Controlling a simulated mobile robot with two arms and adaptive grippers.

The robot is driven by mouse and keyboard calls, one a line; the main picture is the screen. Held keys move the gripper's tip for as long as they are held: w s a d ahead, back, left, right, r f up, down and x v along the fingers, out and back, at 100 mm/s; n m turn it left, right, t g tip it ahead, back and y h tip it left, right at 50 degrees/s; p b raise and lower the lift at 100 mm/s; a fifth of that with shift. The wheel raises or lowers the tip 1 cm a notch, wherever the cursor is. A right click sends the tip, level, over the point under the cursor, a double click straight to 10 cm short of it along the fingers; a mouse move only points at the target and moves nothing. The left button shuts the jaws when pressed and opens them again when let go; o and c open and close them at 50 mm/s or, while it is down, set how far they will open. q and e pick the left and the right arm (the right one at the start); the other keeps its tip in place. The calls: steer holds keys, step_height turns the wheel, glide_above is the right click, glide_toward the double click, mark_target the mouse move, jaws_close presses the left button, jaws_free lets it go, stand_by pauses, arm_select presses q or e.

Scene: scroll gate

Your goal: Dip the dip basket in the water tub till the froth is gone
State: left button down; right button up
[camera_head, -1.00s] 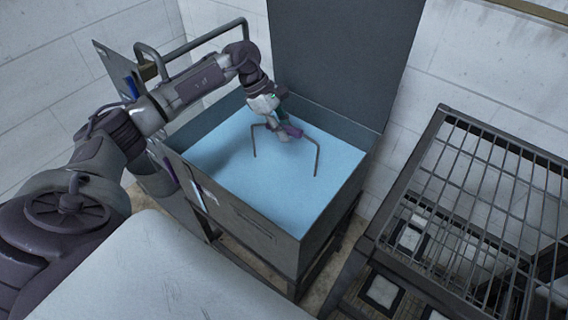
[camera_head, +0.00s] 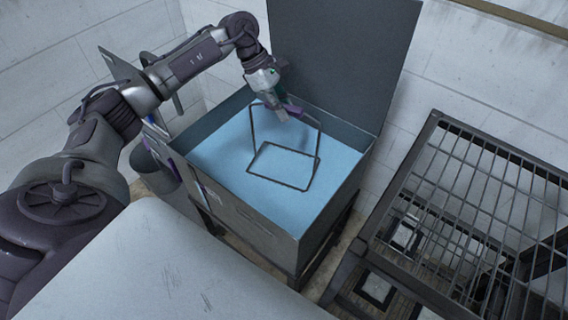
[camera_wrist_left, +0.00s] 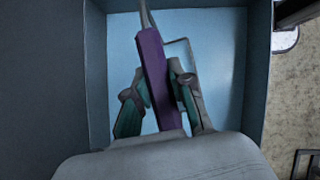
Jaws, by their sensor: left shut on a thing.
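The dip basket (camera_head: 278,182) shows in the head view as a dark wire frame with a tall handle and a rectangular rim. The rim is at or just above the light blue water in the water tub (camera_head: 255,222); I cannot tell how much of the basket is under water. My left gripper (camera_head: 284,112) is shut on the purple grip at the top of the handle, above the tub. In the left wrist view, the purple grip (camera_wrist_left: 154,75) lies between the fingers. I see no distinct froth. My right gripper is not in view.
The tub's dark lid (camera_head: 340,55) stands open at the back. A metal rack (camera_head: 470,200) with wire shelves stands to the right of the tub. A grey bucket (camera_head: 158,168) stands to the left. Walls are close behind.

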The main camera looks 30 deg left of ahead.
arm_select(q)
step_height(320, 180, up, 11)
steer(key=p, duration=0.6)
steer(key=shift+r, duration=0.2)
stand_by(1.5)
